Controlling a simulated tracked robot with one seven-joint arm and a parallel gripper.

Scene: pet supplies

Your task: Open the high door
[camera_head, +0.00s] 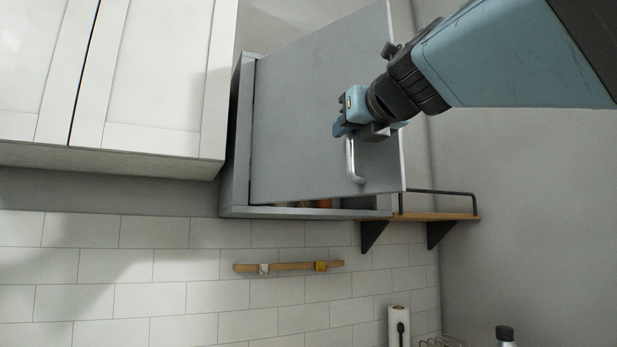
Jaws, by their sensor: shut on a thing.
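The high door (300,120) is a plain grey panel on a wall cabinet (238,205). It stands partly open, hinged on its left side, with its right edge swung out toward me. A silver bar handle (351,165) is on the door near its right edge. My gripper (350,133) is at the upper part of the handle and shut on it; the fingertips and the top of the handle are partly hidden by the gripper body. Through the gap below the door, small reddish items (322,203) show inside the cabinet.
White cabinets (150,80) hang close on the left. A wooden shelf (435,216) with a black rail and brackets is on the right, near the grey side wall. A wooden strip (290,266) is on the tiles below. A paper roll (398,325) and dark-capped bottle (504,336) stand low right.

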